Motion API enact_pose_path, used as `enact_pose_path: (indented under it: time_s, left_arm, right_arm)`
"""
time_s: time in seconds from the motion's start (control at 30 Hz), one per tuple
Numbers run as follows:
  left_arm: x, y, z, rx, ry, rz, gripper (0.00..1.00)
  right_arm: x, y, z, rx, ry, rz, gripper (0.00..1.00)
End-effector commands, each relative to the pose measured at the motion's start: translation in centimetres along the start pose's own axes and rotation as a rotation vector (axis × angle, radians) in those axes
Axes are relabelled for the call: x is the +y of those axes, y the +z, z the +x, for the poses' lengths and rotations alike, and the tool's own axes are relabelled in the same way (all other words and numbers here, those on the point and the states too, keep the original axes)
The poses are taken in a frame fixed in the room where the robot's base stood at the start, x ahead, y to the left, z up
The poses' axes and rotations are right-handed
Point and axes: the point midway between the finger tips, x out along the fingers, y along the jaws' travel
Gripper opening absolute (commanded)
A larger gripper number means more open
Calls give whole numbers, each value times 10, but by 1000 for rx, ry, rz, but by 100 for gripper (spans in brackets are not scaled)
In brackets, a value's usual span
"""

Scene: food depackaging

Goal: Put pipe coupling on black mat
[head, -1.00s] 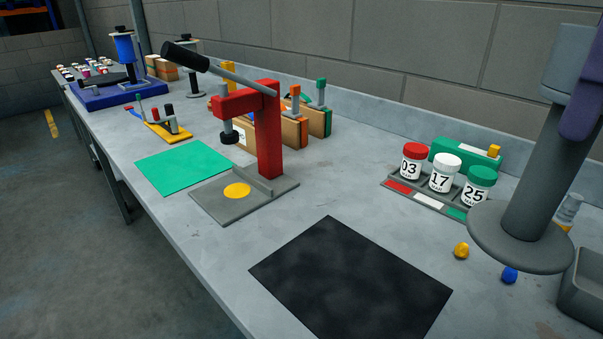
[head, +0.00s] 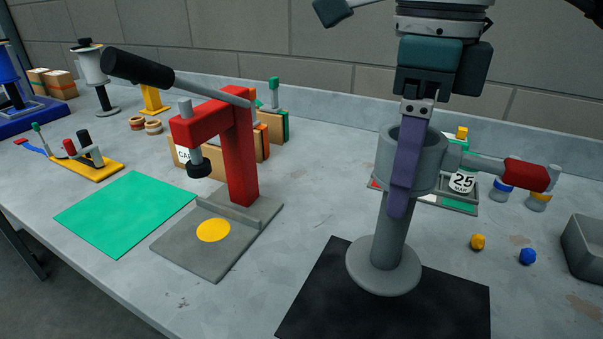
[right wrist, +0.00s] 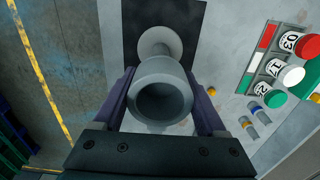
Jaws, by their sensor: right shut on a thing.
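The grey pipe coupling (head: 383,255) has a wide round cup on top, a stem and a flat disc base. It stands roughly upright over the black mat (head: 312,305). I cannot tell whether the base touches the mat. My right gripper (head: 410,165) is shut on the cup, with one purple finger across its near side. The right wrist view looks into the open cup (right wrist: 162,100) between both fingers (right wrist: 160,108), with the disc over the mat (right wrist: 190,18). My left gripper is not in view.
A red press (head: 240,155) on a grey plate and a green mat (head: 125,215) lie to the left. A red grip (head: 526,175) on a grey rod shows right of the cup. Yellow (head: 478,242) and blue (head: 527,256) pieces and a grey bin (head: 590,250) are at the right.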

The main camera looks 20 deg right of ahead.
Motion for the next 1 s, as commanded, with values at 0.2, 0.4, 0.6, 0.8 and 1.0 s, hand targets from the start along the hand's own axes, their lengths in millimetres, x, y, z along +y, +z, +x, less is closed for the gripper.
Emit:
enact_pose_path:
  time_s: [0.2,0.4,0.6,0.8,1.0]
  left_arm:
    - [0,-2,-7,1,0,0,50]
    - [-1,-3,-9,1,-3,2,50]
    - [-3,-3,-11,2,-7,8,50]
    - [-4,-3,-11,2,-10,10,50]
    - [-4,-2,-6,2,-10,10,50]
  right_arm:
    - [0,0,35,-1,0,1,0]
    - [0,0,57,1,1,0,0]
    - [0,1,81,-3,0,0,0]
    - [-1,1,82,-4,-3,-1,0]
    - [-1,1,87,-2,-1,-1,75]
